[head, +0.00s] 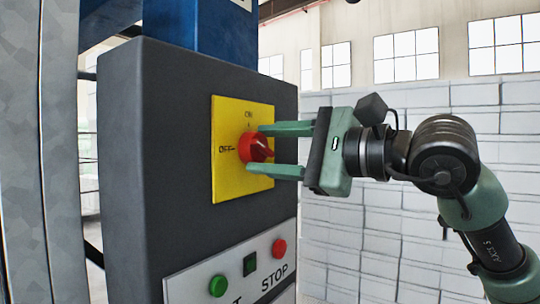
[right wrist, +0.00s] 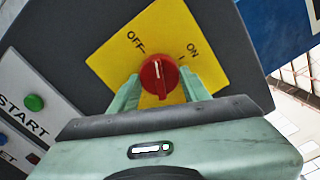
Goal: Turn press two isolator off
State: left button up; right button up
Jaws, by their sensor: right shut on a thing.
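The isolator is a red rotary knob (head: 253,148) on a yellow plate (head: 228,178) on the side of a dark grey cabinet. ON is printed at the plate's top and OFF at its left. In the right wrist view the knob (right wrist: 160,75) has a pale line lying between the OFF and ON marks. My right gripper (head: 257,151) has one finger above and one below the knob, shut on it. Its fingers also flank the knob in the right wrist view (right wrist: 158,88). No press number is readable. My left gripper is not in view.
Below the plate is a white panel (head: 190,286) with a green START button (head: 218,286), a dark square button (head: 250,263) and a red STOP button (head: 279,249). A grey post (head: 60,150) stands at left. A pale block wall (head: 380,240) is behind my arm.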

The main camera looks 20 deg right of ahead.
jog(key=n, duration=0.5)
jog(key=shift+r, duration=0.1)
dwell(0.5)
jog(key=o, duration=1.4)
jog(key=shift+w, duration=0.1)
jog(key=shift+c, duration=0.2)
jog(key=shift+b, duration=0.3)
jog(key=b+v, duration=0.2)
jog(key=v, duration=0.5)
jog(key=shift+s+d+b, duration=0.2)
jog(key=shift+s+b, duration=0.15)
